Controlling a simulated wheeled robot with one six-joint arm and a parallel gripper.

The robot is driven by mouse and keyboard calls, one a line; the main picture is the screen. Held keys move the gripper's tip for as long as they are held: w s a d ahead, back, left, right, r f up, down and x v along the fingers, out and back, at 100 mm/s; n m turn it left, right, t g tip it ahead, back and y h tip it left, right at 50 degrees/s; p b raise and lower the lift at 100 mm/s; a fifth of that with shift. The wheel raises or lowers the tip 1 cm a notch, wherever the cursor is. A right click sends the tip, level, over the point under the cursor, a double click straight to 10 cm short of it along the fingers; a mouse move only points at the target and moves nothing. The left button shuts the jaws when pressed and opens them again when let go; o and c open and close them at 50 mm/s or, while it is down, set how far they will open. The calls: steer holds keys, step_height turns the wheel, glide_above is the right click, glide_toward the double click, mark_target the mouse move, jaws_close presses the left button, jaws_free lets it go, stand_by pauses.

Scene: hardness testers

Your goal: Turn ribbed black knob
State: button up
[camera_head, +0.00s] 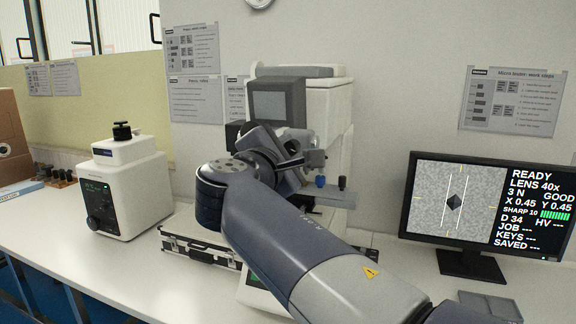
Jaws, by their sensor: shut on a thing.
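My arm reaches up from the lower right to the white hardness tester (336,110) in the middle of the bench. My gripper (292,148) is at the tester's front, just below its dark grey screen housing (276,104). It is shut, with its fingers at the ribbed black knob, which my wrist and fingers mostly hide. The knob's ribs and turn angle cannot be made out. Below and right of the gripper are a small blue knob (320,181) and a grey stage (331,197). The monitor (488,206) shows a dark diamond mark between two white lines, with READY and D 34.
A white bench machine (127,190) with a black top knob (122,131) and a front dial stands at left. A grey tray (490,305) sits at right. Bare bench (70,235) shows at left front.

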steer(key=m+b, duration=0.1)
steer(key=m, duration=0.1)
steer(key=m+b, duration=0.1)
steer(key=b, duration=0.1)
steer(key=m+b, duration=0.1)
steer(key=m, duration=0.1)
steer(key=shift+f+m, duration=0.3)
steer(key=shift+r+m+b, duration=0.1)
steer(key=shift+m+b, duration=1.65)
steer(key=shift+m, duration=0.45)
steer(key=o, duration=1)
steer(key=shift+r, duration=0.1)
steer(key=v, duration=1)
steer(key=shift+s+b, duration=0.35)
steer(key=shift+s, duration=0.05)
steer(key=shift+a, duration=0.1)
